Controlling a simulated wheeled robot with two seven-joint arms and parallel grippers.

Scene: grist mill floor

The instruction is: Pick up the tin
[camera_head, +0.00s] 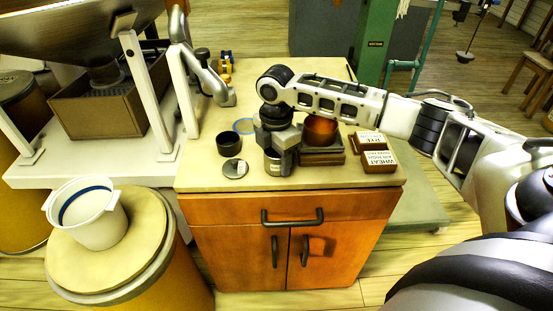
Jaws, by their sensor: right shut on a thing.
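My right arm reaches in from the right over the cabinet top (300,181). My right gripper (280,152) points down and is shut around a small grey tin (273,165) near the front edge. The fingers hide part of the tin, and I cannot tell whether its base touches the top. My left gripper is not in view.
A dark open cup (229,144), a flat round disc (235,168) and a blue ring (245,126) lie left of the gripper. A copper bowl (320,130) on a dark base and labelled boxes (380,162) stand right. A white bucket (96,224) stands on a barrel.

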